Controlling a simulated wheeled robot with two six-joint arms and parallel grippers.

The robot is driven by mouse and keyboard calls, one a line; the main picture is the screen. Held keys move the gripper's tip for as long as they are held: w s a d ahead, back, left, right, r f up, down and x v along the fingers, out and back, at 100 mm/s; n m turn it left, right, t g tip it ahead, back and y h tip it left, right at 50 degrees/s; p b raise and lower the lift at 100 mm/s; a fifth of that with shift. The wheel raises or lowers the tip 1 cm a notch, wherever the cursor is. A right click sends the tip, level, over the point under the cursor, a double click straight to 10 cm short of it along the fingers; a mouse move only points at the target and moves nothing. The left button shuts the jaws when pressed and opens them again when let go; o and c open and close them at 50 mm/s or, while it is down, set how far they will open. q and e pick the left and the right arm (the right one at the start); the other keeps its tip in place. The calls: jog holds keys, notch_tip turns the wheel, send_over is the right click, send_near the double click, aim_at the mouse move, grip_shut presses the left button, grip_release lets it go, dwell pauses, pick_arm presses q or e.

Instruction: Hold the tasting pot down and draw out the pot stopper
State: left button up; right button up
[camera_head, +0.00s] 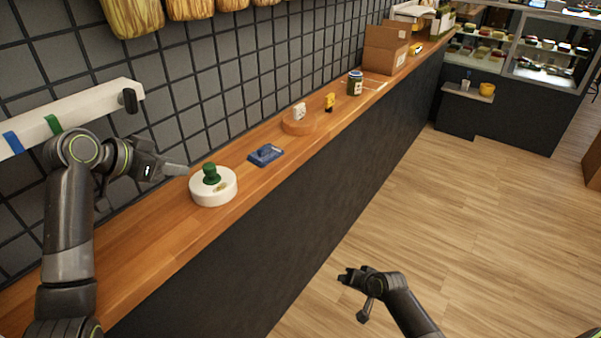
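The tasting pot (213,192) is a low, round white pot standing on the wooden counter. The green pot stopper (211,174) with a rounded knob sits upright in its top. A small tan patch shows on the pot's front right. My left gripper (186,170) is just left of the pot at about stopper height, pointing right, and appears apart from it. Its fingers are seen edge-on, so their opening is hidden. My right gripper (345,277) is over the floor in front of the counter, far from the pot; it looks empty, with its fingertips slightly apart.
A blue object (265,155) lies right of the pot on the counter (150,243). Farther along are a round wooden board (299,125) with a white item, a yellow item (329,102), a jar (355,84) and a cardboard box (384,50). The tiled wall borders the counter behind.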

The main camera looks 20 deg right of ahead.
aim_at(214, 186)
jog(key=w+a+r+t+y, duration=0.1)
jog(key=w+a+r+y, duration=0.15)
jog(key=r, duration=0.65)
jog(key=w+a+r+t+y, duration=0.1)
jog(key=w+a+r, duration=0.25)
jog(key=r, duration=0.55)
jog(key=w+a+r+y, duration=0.2)
jog(key=w+a+r, duration=0.15)
jog(key=r, duration=0.65)
jog(key=s+a+r+n+y, duration=0.2)
jog(key=a+r, duration=0.2)
jog(key=r, duration=0.6)
jog(key=x, duration=1.6)
jog(key=shift+w+a, duration=0.25)
jog(key=shift+a, duration=0.1)
